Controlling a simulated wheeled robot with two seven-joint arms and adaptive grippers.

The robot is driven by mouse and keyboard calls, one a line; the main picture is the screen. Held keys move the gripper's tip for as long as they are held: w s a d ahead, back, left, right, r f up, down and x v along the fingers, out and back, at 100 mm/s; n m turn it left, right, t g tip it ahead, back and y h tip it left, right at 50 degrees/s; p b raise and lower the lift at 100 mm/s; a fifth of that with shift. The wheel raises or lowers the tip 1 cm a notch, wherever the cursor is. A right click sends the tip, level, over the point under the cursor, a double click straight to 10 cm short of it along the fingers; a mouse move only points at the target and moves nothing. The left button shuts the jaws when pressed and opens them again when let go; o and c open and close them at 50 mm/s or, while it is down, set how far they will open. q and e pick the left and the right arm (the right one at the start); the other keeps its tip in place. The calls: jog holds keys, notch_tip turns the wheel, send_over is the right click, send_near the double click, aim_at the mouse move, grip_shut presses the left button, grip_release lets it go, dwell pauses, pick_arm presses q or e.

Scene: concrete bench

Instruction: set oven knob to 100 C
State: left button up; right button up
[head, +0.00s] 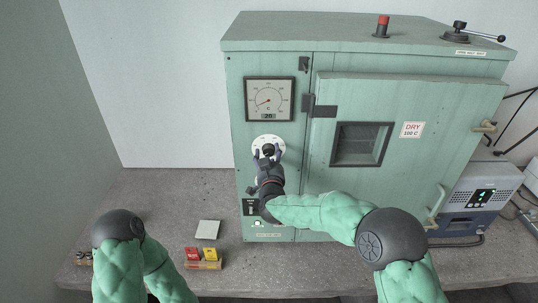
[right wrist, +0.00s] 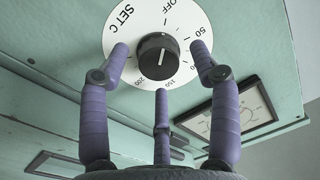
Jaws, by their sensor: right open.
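The black oven knob (right wrist: 158,57) sits at the middle of a white round dial (right wrist: 118,25) marked SET C, OFF and temperature numbers. A pale line shows on the knob, but which mark it points to is hard to tell. In the head view the dial (head: 258,141) is on the green oven's (head: 235,170) left panel, with the knob (head: 268,149) partly behind my fingers. My right gripper (head: 267,157) is in front of the dial. Its purple fingers (right wrist: 161,65) are open and spread around the knob, with visible gaps beside it. My left gripper is out of the picture.
A gauge (head: 269,100) above the dial has a readout of 20. The oven door (head: 420,170) with its window (head: 360,145) is shut to the right. A white square (head: 207,229) and red and yellow boxes (head: 203,255) lie on the concrete bench (head: 160,195). A grey-blue device (head: 475,198) stands at right.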

jog(key=shift+w, duration=0.25)
jog(key=c, duration=1.1)
jog(key=shift+c, duration=0.2)
